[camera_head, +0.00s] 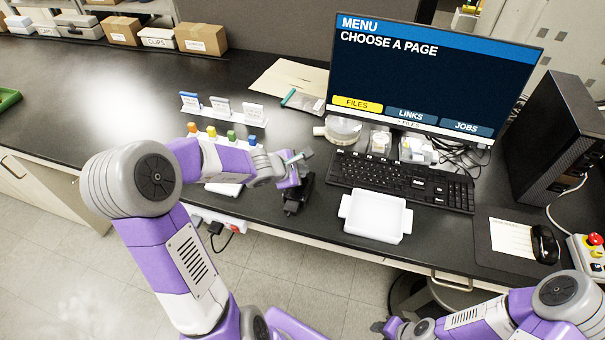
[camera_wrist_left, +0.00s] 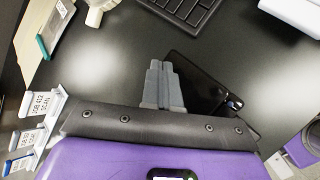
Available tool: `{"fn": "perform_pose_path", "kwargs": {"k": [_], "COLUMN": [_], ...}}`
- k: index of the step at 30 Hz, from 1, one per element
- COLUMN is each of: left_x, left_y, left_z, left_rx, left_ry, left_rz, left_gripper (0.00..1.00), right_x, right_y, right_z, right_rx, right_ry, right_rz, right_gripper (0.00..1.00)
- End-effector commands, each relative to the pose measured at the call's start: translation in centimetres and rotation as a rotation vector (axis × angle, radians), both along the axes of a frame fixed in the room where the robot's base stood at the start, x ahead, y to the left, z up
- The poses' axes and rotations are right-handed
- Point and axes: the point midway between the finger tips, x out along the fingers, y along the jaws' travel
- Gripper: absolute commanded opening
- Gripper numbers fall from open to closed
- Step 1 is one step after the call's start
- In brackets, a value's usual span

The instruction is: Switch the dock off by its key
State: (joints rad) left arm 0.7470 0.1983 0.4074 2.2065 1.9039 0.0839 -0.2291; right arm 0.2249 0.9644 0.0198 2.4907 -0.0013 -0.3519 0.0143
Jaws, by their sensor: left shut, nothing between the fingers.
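A small black device (camera_head: 297,197), which may be the dock, lies on the black bench left of the keyboard. In the left wrist view the black device (camera_wrist_left: 207,82) is partly hidden behind my left gripper and shows a small shiny round part at its right. I cannot make out a key for certain. My left gripper (camera_head: 299,157) is over the bench beside the device, its grey fingers closed together and empty. They also show in the left wrist view (camera_wrist_left: 160,66); contact with the device cannot be told. My right gripper (camera_head: 380,326) is low at the bottom edge, small and unclear.
The monitor (camera_head: 425,75) reads "CHOOSE A PAGE". The keyboard (camera_head: 400,181) and an empty white tray (camera_head: 375,217) are right of the device. Label stands (camera_head: 222,107) and coloured pegs are at the left. A power strip (camera_head: 232,221) runs along the front edge.

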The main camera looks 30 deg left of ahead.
Motion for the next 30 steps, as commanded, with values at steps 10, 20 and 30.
{"fn": "perform_pose_path", "kwargs": {"k": [10, 20, 30], "left_x": [0.0, 0.0, 0.0], "left_y": [0.0, 0.1, 0.0], "left_z": [0.7, 1.5, 2.6], "left_rx": [0.0, 0.0, 0.0], "left_ry": [0.001, 0.001, 0.0], "left_rz": [0.0, 0.001, 0.0], "left_gripper": [0.0, 0.0, 0.0], "right_x": [0.0, 0.0, 0.0], "right_y": [0.0, 0.0, 0.0], "right_z": [0.8, 1.5, 2.5], "right_rx": [0.0, 0.0, 0.0], "right_ry": [0.0, 0.0, 0.0], "right_rz": [0.0, 0.0, 0.0], "right_gripper": [0.43, 0.43, 0.43]}}
